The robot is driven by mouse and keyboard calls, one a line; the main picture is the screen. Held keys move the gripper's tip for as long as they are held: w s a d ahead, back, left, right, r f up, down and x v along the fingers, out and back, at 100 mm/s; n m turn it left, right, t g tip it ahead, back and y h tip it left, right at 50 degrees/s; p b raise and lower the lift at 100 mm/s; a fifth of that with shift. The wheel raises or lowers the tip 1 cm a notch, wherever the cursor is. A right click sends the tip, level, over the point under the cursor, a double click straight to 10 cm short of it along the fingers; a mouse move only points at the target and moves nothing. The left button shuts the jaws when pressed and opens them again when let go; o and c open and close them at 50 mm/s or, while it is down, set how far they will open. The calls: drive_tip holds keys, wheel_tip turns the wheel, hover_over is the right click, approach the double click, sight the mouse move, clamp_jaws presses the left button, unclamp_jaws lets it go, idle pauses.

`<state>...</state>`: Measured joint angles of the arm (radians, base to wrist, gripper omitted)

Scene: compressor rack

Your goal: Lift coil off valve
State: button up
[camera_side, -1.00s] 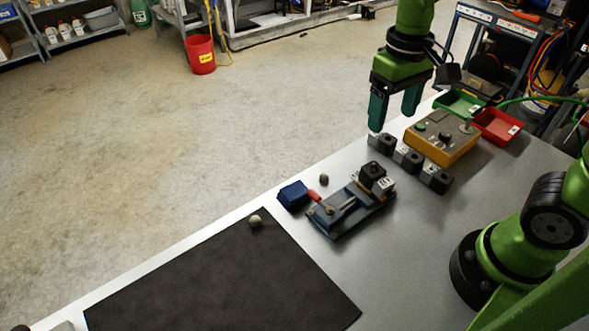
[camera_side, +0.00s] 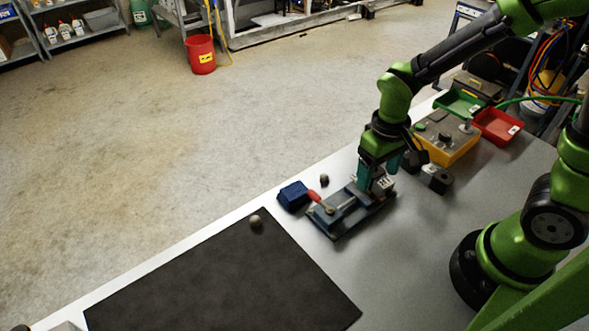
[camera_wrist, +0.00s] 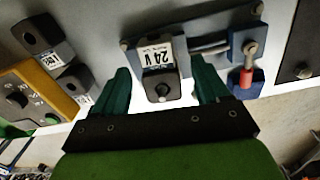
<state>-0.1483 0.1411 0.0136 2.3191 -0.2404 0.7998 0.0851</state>
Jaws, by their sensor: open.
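The coil (camera_wrist: 160,85) is a black block with a white "24 V" label and a small round stud on top. It sits on the blue vise-like fixture (camera_side: 345,214), which also shows in the wrist view (camera_wrist: 207,32). The valve under the coil is hidden. My gripper (camera_wrist: 165,88) is open, with one green finger on each side of the coil and a visible gap on each side. In the side view my gripper (camera_side: 377,180) is down over the fixture's right end and hides most of the coil; its white label (camera_side: 385,184) shows.
Other black coils (camera_side: 437,178) stand right of the fixture, partly hidden by my arm. A yellow control box (camera_side: 450,145) and green (camera_side: 460,103) and red (camera_side: 497,127) bins stand behind. A blue block (camera_side: 293,195) sits left; a dark mat (camera_side: 220,275) lies in front.

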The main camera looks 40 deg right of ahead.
drive_tip(key=shift+f, duration=0.55)
drive_tip(key=c, duration=1.2)
drive_tip(key=shift+r, duration=0.15)
